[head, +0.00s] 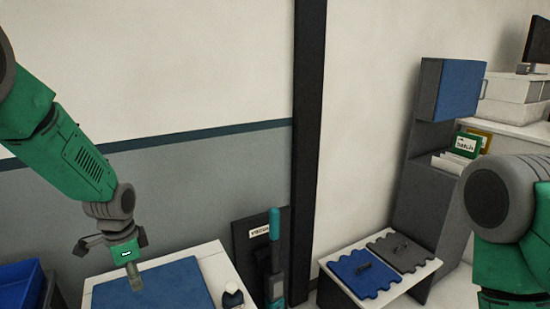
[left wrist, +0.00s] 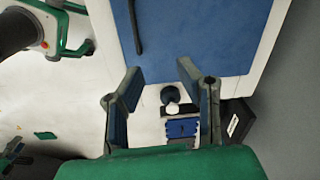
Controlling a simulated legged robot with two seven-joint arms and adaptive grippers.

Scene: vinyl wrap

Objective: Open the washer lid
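The washer lid looks to be the flat blue panel (head: 172,288) set in a white top at the bottom left of the head view. It lies flat and looks closed. In the left wrist view the blue panel (left wrist: 200,35) fills the upper middle, with a dark bar-like handle (left wrist: 136,28) on it. My left gripper (head: 135,280) is over the panel's left part in the head view. Its two fingers (left wrist: 160,76) are spread apart in the left wrist view with nothing held between them. My right arm shows at the right edge, but its gripper is out of view.
A small black-and-white object (head: 231,295) sits by the panel's right side. A blue bin (head: 22,285) is at the left. A dark post (head: 306,150) stands mid-view. A low white table carries blue (head: 364,272) and grey (head: 402,252) plates, beside a grey cabinet (head: 430,190).

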